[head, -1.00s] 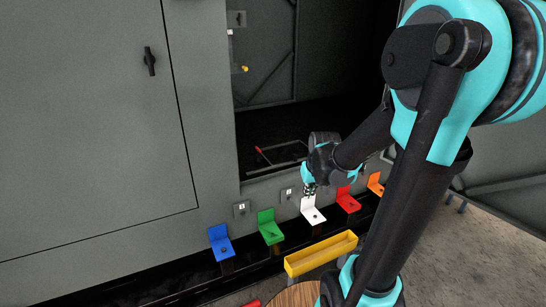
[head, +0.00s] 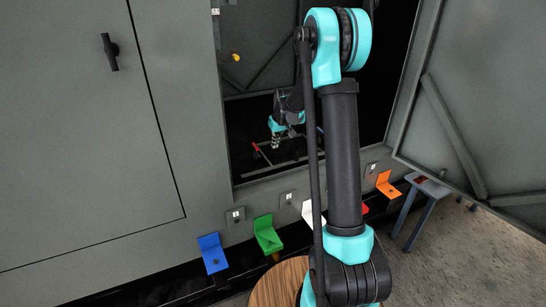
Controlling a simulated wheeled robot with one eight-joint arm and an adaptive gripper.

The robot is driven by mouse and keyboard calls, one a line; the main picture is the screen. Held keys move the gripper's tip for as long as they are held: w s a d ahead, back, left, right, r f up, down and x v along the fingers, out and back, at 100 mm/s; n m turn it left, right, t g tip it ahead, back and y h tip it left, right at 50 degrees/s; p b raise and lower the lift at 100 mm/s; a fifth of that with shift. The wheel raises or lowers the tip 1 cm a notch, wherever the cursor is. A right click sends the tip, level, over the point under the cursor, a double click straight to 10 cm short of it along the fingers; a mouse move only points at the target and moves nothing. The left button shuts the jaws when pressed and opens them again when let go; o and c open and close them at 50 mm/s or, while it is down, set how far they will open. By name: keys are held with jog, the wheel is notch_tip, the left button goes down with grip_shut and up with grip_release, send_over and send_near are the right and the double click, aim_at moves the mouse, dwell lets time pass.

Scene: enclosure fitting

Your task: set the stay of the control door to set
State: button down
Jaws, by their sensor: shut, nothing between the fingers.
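The grey cabinet has an open doorway, and a door (head: 480,120) stands swung out on its right side. Low in the doorway is a thin grey frame of bars (head: 280,164) with a red end (head: 256,147). This may be the stay; its exact setting is too small to tell. My gripper (head: 276,146) points down inside the doorway, just right of the red end and over the bars. It is shut and empty. I cannot tell whether it touches the bars. My arm hides the right part of the doorway.
The left door (head: 75,130) is shut, with a black handle (head: 110,52). Blue (head: 213,252), green (head: 267,234), white, red and orange (head: 387,184) brackets line the cabinet's foot. A grey stool (head: 425,200) stands under the open door. A round wooden top (head: 275,285) is in front.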

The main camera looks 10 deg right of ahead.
jog(key=shift+w+a+f, duration=0.1)
jog(key=shift+w+f, duration=0.05)
jog(key=shift+w, duration=0.35)
jog(key=shift+f, duration=0.1)
jog(key=x, duration=0.9)
jog(key=shift+w+f, duration=0.1)
jog(key=shift+f, duration=0.2)
jog(key=shift+s+d, duration=0.3)
jog(key=shift+s, duration=0.7)
jog(key=shift+s+d, duration=0.3)
jog(key=shift+s, duration=0.6)
jog(key=shift+s, duration=0.1)
